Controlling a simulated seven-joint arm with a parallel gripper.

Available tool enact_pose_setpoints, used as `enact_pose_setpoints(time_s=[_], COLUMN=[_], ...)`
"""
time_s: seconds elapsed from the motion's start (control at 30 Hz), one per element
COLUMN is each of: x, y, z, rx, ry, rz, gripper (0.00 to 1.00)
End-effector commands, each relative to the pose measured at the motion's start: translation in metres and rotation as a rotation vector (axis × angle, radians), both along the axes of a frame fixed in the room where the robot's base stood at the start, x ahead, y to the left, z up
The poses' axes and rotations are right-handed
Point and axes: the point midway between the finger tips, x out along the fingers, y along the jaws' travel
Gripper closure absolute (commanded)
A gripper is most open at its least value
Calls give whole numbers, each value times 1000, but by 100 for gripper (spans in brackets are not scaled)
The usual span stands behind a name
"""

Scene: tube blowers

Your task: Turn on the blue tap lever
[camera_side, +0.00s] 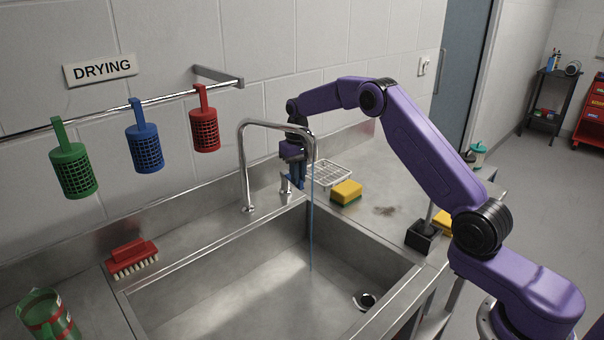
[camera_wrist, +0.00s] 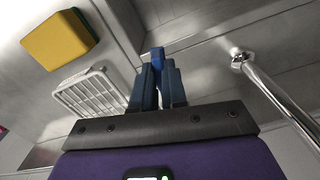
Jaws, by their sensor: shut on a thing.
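The chrome tap (camera_side: 243,170) stands at the back edge of the steel sink (camera_side: 190,290). A thin bluish stream of water (camera_side: 311,225) falls from its spout into the basin. My gripper (camera_side: 297,182) points down beside the tap, behind the spout. In the wrist view my gripper (camera_wrist: 158,80) is shut on the blue tap lever (camera_wrist: 157,53), whose blue end shows between the fingertips. The rest of the lever is hidden by the fingers. The chrome tap pipe also shows at right in the wrist view (camera_wrist: 275,92).
A white rack (camera_side: 328,174) and a yellow-green sponge (camera_side: 346,192) lie on the counter right of my gripper. Green (camera_side: 73,173), blue (camera_side: 145,148) and red (camera_side: 205,130) baskets hang on a wall rail. A red brush (camera_side: 131,256) lies at left.

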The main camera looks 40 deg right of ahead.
Motion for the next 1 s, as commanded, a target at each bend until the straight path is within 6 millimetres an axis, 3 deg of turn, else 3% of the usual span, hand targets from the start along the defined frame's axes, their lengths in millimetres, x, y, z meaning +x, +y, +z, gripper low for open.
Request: enact_pose_setpoints(time_s=[0.43, 0.5, 0.53, 1.0], x=[2, 2, 2, 0], y=[5, 5, 5, 0], z=[1, 1, 1, 0], rx=[0, 0, 0, 0], ry=[-3, -3, -3, 0], rz=[-64, -63, -63, -8], gripper=[100, 68, 62, 62])
